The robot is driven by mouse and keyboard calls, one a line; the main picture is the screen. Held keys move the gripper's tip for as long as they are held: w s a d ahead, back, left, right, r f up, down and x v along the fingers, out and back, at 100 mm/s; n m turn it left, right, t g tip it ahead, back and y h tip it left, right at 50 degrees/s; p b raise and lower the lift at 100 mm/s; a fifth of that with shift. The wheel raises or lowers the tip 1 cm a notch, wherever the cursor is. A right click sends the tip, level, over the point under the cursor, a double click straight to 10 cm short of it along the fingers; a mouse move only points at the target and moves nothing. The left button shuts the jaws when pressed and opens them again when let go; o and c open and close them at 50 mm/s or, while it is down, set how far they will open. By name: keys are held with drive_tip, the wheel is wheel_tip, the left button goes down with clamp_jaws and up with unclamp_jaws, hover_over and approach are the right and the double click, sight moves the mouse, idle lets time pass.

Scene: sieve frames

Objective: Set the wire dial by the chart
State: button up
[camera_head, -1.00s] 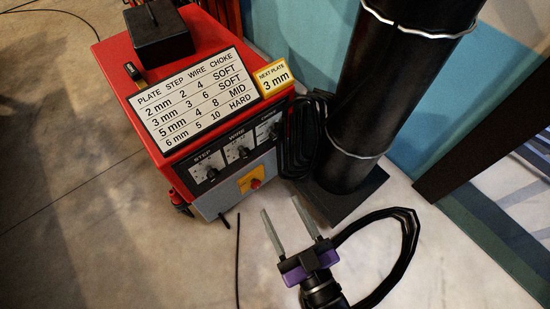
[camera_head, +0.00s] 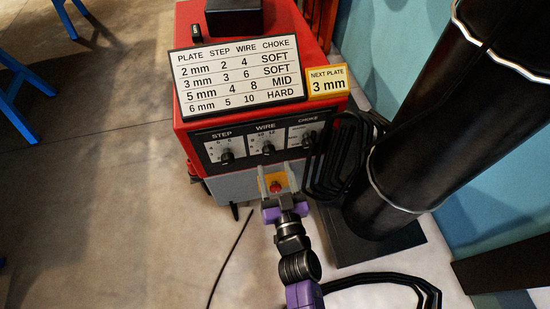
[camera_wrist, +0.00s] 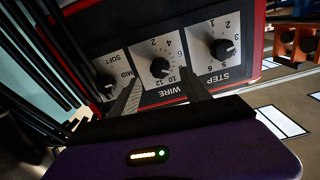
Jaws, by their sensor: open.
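The red welding machine (camera_head: 312,55) has three black knobs in a row on its front, marked STEP, WIRE and CHOKE. The wire dial (camera_head: 267,149) is the middle one; in the wrist view the wire dial (camera_wrist: 160,68) shows just beyond my fingers. The step dial (camera_head: 227,156) is left of it and the choke dial (camera_head: 308,140) right. The chart (camera_head: 238,73) pairs 3 mm with step 3, wire 6, choke SOFT. A yellow card (camera_head: 327,86) reads NEXT PLATE 3 mm. My gripper (camera_head: 274,172) is open, in front of the panel below the wire dial.
A red knob on a yellow plate (camera_head: 277,186) sits below the dials, close behind my fingers in the head view. Black cables (camera_head: 343,160) hang right of the machine, beside a large black pipe (camera_head: 425,130).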

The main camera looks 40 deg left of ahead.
sight(270, 155)
drive_tip(key=shift+b+x, duration=0.8)
drive_tip(key=shift+x, duration=1.7)
clamp_jaws()
